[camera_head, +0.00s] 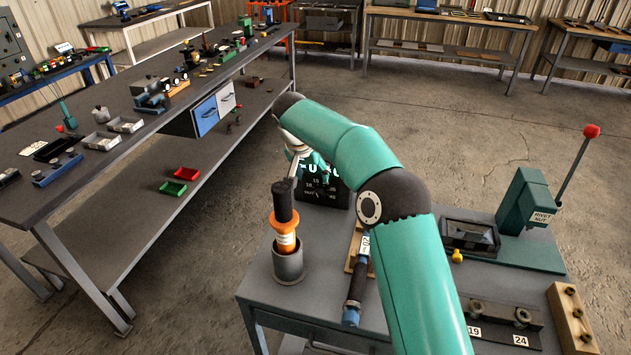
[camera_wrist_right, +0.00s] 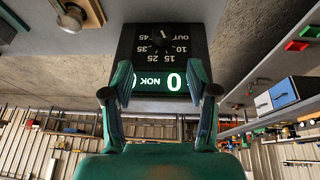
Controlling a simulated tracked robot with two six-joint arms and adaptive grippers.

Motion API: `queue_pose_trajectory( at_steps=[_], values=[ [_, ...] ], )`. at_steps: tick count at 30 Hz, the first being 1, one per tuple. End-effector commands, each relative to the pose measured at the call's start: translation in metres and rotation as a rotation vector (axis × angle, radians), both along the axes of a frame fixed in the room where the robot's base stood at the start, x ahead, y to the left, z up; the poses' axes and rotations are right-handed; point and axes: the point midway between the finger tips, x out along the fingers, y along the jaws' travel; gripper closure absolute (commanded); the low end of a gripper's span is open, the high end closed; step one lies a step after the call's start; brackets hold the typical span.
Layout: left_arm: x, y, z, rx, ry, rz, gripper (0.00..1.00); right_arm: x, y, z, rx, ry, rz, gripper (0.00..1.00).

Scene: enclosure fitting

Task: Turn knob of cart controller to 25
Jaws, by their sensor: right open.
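The cart controller (camera_head: 322,192) is a dark box on the far edge of the cart, partly hidden behind my right arm and gripper. In the right wrist view the controller (camera_wrist_right: 120,65) appears upside down. Its dark knob (camera_wrist_right: 161,37) sits inside a scale with marks including 10, 15, 25, 35, 45 and OUT. The knob's exact setting is too small to read. The lit display (camera_wrist_right: 160,81) shows 0 and NOK. My right gripper (camera_wrist_right: 161,92) is open and empty, with its teal fingers apart in front of the display side, clear of the knob. My left gripper is out of view.
On the cart (camera_head: 258,291), an orange-and-black tool (camera_head: 284,228) stands in a grey cup (camera_head: 288,266) left of my arm. A black tool with a blue end (camera_head: 356,283) lies nearby. A green rivet-nut press (camera_head: 525,205) stands at right. A long workbench (camera_head: 75,190) is at left.

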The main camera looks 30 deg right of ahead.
Motion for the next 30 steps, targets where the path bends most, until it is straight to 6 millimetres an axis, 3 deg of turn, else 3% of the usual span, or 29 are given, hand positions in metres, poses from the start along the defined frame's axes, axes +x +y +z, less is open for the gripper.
queue_pose_trajectory(
  at_steps=[19,30],
  values=[
    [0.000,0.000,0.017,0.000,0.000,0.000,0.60,0.024,-0.028,-0.093,-0.001,0.006,0.010,0.41],
    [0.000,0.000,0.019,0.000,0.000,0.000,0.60,0.027,-0.033,-0.109,0.000,0.003,0.011,0.41]
  ],
)
